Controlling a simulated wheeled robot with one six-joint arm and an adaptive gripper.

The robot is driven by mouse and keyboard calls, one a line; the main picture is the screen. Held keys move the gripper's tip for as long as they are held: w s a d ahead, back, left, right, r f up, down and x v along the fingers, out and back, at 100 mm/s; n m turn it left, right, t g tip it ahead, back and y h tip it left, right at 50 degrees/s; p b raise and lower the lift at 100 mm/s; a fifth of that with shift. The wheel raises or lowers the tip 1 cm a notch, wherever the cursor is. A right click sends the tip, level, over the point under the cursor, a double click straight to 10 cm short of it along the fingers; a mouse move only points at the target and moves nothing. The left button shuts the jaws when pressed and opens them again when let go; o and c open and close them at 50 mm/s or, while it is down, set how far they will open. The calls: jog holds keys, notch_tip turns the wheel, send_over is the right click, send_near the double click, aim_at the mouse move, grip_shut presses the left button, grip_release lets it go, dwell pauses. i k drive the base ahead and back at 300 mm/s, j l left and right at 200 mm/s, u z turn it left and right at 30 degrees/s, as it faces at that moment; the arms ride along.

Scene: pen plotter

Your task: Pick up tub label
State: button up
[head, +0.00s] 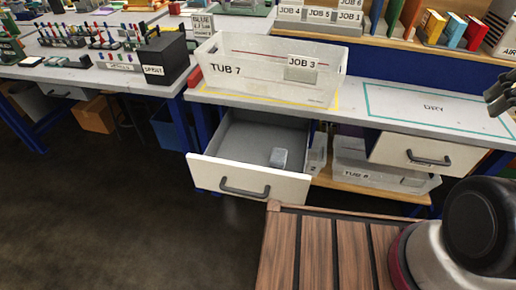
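A white card reading JOB 3 (302,63) is on the front of a white tub (230,86) marked TUB 7. The card sits at the tub's upper right, above a small grey patch. The tub stands on the bench inside a yellow outline. More white cards, reading JOB 8 (289,13), JOB 5 (320,15) and JOB 1 (350,16), stand along the shelf edge behind. Which card is the tub label, I cannot tell. My gripper (499,95) shows as dark fingers at the right edge, partly cut off, well right of the tub. Its opening is unclear.
Below the tub, a drawer (250,180) is pulled out, with a small pale object (279,158) inside. Another drawer (428,150) is at the right, above TUB 8 (380,177). The blue-green DRY outline (433,107) is empty.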

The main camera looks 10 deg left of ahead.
aim_at(304, 63)
jog(key=i+u, duration=0.3)
jog(key=u, duration=0.2)
jog(key=i+l+u, duration=0.25)
jog(key=u, duration=0.25)
